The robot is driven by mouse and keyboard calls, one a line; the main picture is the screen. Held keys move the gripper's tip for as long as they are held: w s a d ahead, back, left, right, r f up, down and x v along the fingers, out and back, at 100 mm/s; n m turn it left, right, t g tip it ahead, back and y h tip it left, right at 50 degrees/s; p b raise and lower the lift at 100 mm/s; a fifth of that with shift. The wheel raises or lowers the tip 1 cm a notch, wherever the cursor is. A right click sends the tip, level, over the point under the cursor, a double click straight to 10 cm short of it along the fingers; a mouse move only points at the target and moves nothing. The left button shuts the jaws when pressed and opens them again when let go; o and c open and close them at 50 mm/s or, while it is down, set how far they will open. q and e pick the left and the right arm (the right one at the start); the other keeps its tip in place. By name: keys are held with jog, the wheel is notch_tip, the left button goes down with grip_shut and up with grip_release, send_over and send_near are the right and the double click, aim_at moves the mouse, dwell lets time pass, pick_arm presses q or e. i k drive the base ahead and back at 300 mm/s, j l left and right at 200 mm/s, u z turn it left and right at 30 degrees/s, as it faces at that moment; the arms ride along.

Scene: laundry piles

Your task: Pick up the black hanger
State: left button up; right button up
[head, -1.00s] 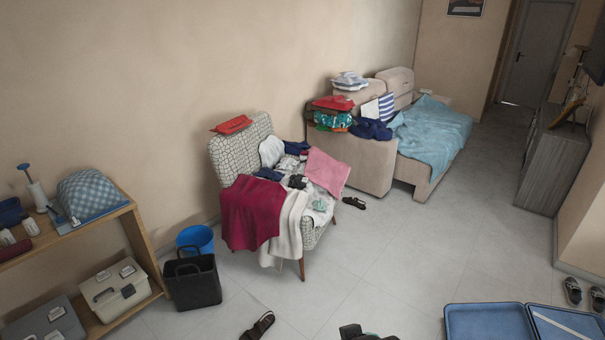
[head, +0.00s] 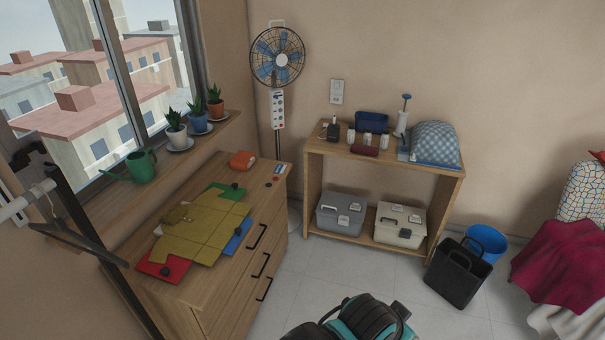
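A dark, thin hanger-shaped object (head: 78,240) shows at the left of the head view. It appears to hang beside a white rod (head: 22,204), and a dark upright post (head: 88,220) crosses it. I cannot tell exactly how its hook sits on the rod. Neither of my grippers is in view.
A fan (head: 278,58), a shelf (head: 385,163), a black basket (head: 458,277) and a blue bucket (head: 489,240) are further right. A black and teal object (head: 365,320) lies on the floor ahead.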

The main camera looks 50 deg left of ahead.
aim_at(59, 226)
jog(key=u, duration=3.45)
